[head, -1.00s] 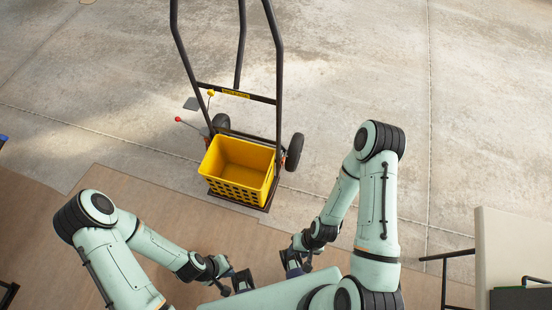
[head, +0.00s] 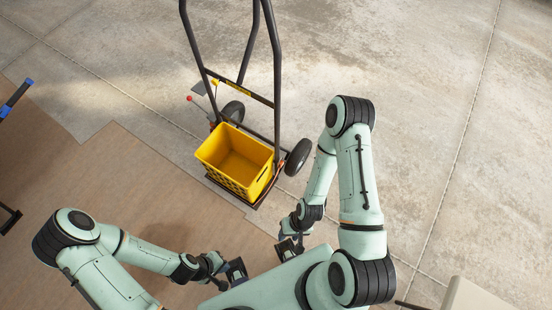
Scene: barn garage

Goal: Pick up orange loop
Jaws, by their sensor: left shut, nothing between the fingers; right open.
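No orange loop can be made out in the head view. My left gripper (head: 236,272) is low in the middle of the picture, close to my body. It is shut with nothing in it. My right gripper (head: 288,248) is a little to the right of it and further up, also close to my body. It is open and empty. My own arm links and body hide part of the floor below.
A yellow crate (head: 217,176) stands on a dark hand truck (head: 278,75) with black wheels ahead of me. It looks empty. A pale-topped piece of furniture (head: 468,297) is at the lower right. Concrete floor is clear on the right, brown flooring on the left.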

